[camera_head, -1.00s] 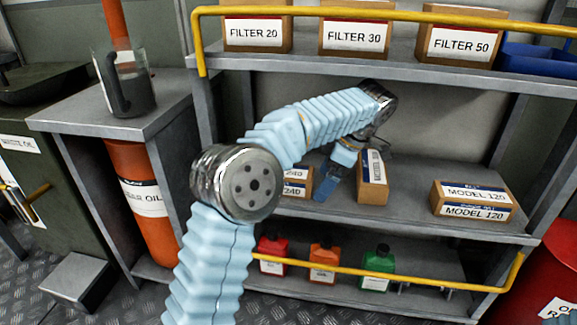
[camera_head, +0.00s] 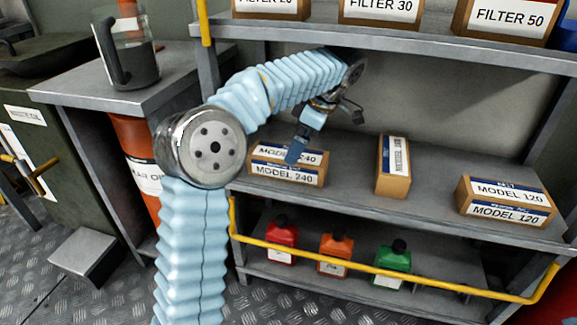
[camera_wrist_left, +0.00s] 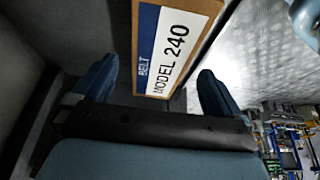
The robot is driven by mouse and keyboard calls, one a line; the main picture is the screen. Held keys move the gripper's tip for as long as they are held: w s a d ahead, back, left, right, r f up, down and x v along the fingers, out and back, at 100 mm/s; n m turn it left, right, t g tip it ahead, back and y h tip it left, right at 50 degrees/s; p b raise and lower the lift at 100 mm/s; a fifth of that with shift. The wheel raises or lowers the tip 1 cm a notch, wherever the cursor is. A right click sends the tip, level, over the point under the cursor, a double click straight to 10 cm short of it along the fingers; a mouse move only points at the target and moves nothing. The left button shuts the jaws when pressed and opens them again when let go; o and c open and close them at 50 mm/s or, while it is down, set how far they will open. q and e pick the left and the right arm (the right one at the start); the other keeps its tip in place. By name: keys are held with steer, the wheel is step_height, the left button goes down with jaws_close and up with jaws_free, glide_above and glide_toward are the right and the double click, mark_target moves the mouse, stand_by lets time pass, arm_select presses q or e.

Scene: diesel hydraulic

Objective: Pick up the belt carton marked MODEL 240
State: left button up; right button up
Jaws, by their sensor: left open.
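The belt carton marked MODEL 240 (camera_head: 270,174) is brown with white-and-blue labels and sits at the left of the middle shelf. My left gripper (camera_head: 297,150) is over it, with a blue finger covering part of its top label. In the left wrist view the carton (camera_wrist_left: 172,40) lies ahead, its near end between the two open fingers (camera_wrist_left: 157,82) in the picture. The gripper is open and empty. I cannot tell whether a finger touches the carton. My right gripper is not in view.
An unreadable carton (camera_head: 393,168) stands on end to the right, and a MODEL 120 carton (camera_head: 507,203) sits farther right. A yellow rail (camera_head: 390,275) runs below, in front of several bottles.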

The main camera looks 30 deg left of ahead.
arm_select(q)
steer(key=shift+s+a+f, duration=0.1)
steer(key=shift+a+f, duration=0.1)
steer(key=b+x, duration=0.1)
steer(key=x, duration=0.3)
steer(key=shift+a+f+b, duration=0.15)
steer(key=shift+f+b, duration=0.1)
steer(key=shift+b, duration=0.15)
steer(key=c, duration=1.2)
